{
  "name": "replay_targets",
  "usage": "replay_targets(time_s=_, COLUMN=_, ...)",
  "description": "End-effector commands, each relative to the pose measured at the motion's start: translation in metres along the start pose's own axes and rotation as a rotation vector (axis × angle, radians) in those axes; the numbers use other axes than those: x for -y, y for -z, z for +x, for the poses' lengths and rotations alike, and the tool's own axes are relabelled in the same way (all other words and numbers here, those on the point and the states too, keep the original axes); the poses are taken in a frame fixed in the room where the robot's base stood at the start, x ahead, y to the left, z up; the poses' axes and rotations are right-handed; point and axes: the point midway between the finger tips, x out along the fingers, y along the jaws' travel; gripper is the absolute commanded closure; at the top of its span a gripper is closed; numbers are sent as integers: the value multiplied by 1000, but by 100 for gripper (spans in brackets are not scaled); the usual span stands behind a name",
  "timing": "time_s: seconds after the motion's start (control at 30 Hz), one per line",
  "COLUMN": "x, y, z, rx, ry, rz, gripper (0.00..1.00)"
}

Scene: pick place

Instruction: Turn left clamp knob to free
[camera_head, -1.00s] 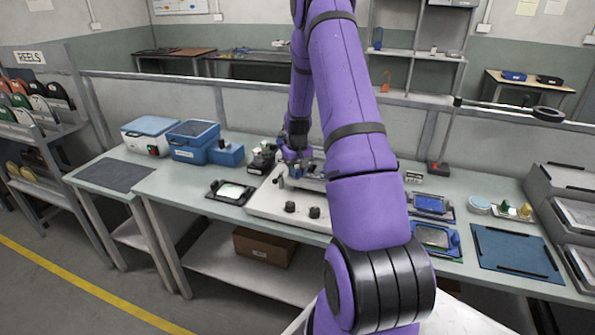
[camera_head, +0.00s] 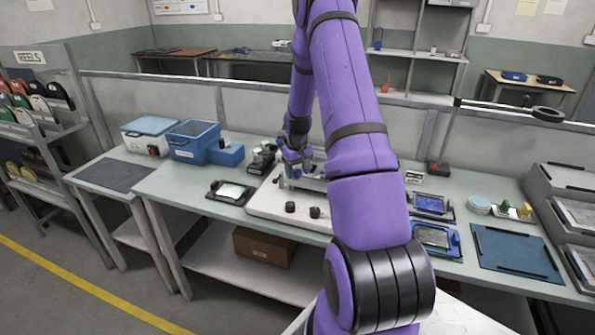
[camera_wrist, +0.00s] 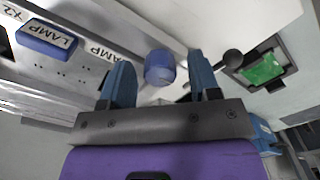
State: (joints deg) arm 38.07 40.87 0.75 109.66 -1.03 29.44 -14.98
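In the wrist view a round blue knob (camera_wrist: 160,67) stands on a pale rail with a partly hidden "CLAMP" label; it looks like the left clamp knob. My gripper (camera_wrist: 162,75) is open, with one blue finger on each side of the knob. I see no clear contact with it. A second, elongated blue knob (camera_wrist: 47,41) sits farther left on the rail, near another label. In the head view my gripper (camera_head: 293,168) is low over the back left of the white fixture base (camera_head: 270,206); my arm hides much of the fixture.
Two black knobs (camera_head: 302,209) are on the fixture's front. A black ball handle (camera_wrist: 232,60) is close to my right-hand finger in the wrist view. Blue boxes (camera_head: 193,142) stand at the bench's left.

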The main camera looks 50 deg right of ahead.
Motion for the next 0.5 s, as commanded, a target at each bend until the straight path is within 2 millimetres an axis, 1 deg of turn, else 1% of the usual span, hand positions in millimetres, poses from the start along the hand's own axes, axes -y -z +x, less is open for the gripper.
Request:
replay_targets(time_s=0.17, x=0, y=0, z=-2, rx=0, ry=0, rz=0, gripper=44)
replay_targets(time_s=0.27, x=0, y=1, z=-9, rx=-2, ry=-1, rz=0, gripper=44)
replay_targets(time_s=0.37, x=0, y=1, z=-24, rx=-3, ry=-1, rz=0, gripper=44)
replay_targets(time_s=0.5, x=0, y=1, z=-50, rx=-4, ry=-1, rz=0, gripper=44)
